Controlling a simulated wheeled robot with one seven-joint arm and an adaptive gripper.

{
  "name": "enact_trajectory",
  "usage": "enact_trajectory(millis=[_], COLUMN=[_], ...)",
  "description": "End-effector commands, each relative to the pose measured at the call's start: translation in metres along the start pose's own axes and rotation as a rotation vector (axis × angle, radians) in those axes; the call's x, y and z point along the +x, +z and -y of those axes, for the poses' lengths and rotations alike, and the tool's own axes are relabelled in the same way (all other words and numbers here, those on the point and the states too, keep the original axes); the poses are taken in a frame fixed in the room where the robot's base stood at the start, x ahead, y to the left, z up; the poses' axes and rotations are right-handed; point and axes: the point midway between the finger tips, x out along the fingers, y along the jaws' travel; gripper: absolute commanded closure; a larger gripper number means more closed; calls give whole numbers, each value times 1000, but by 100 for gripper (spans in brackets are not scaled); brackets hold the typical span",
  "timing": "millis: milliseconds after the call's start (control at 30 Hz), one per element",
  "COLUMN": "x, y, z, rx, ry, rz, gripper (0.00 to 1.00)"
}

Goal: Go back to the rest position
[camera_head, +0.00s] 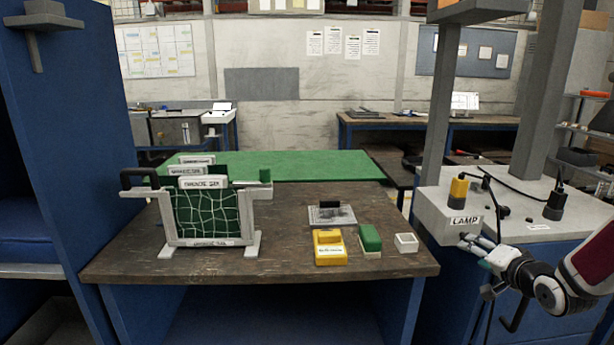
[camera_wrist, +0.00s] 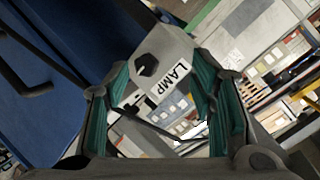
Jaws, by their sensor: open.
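My gripper (camera_head: 468,243) is in the right part of the head view, in front of the grey console's edge, just below its LAMP label (camera_head: 465,221). Its two green-padded fingers also show in the wrist view (camera_wrist: 160,112), spread apart with nothing gripped between them. The grey LAMP block (camera_wrist: 165,55) lies just beyond the fingertips in that view; I cannot tell whether they touch it. A yellow and black knob (camera_head: 458,191) stands on the console top.
A wooden table (camera_head: 290,280) holds a rack with a green netted panel (camera_head: 207,215), a yellow box (camera_head: 328,248), a green block (camera_head: 370,238) and a small white tray (camera_head: 406,242). Grey posts (camera_head: 440,95) rise from the console. Dark cables lie near my gripper.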

Motion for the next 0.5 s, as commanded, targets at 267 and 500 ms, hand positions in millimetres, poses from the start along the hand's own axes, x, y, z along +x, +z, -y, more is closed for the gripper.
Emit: enact_trajectory(millis=[267, 500], x=[-62, -145], y=[6, 23], z=[65, 111], rx=[-349, -548], ry=[262, 428], rz=[100, 207], gripper=[49, 49])
